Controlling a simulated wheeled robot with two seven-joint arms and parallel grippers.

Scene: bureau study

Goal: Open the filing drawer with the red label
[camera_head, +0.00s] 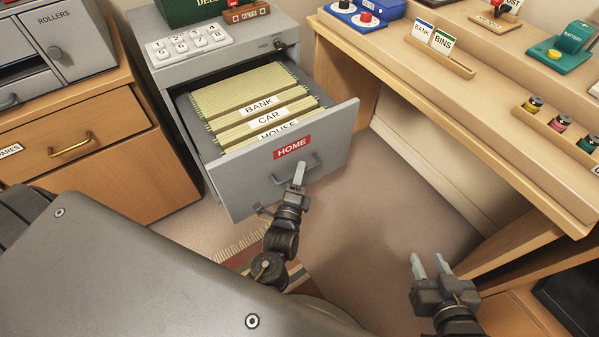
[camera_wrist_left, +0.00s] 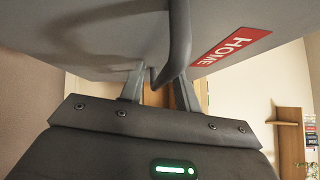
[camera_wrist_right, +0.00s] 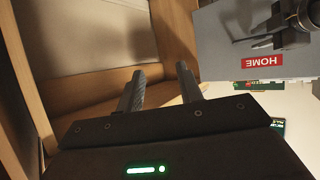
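The grey drawer with the red HOME label (camera_head: 292,147) stands pulled out of the filing cabinet, showing hanging files marked BANK, CAR and HOUSE. Its bar handle (camera_head: 281,181) is on the front below the label. My left gripper (camera_head: 297,172) is at the right part of this handle. In the left wrist view its fingers are apart, with the handle bar (camera_wrist_left: 181,40) running down between them; contact with the right finger is unclear. The red label (camera_wrist_left: 232,46) shows to the right. My right gripper (camera_head: 431,264) is open and empty, low on the right, away from the drawer.
A wooden desk (camera_head: 372,62) with labelled racks stands at the right. A wooden cabinet (camera_head: 103,150) with a brass handle stands at the left. A number keypad (camera_head: 188,44) lies on the filing cabinet top. The carpet (camera_head: 370,225) between drawer and desk is clear.

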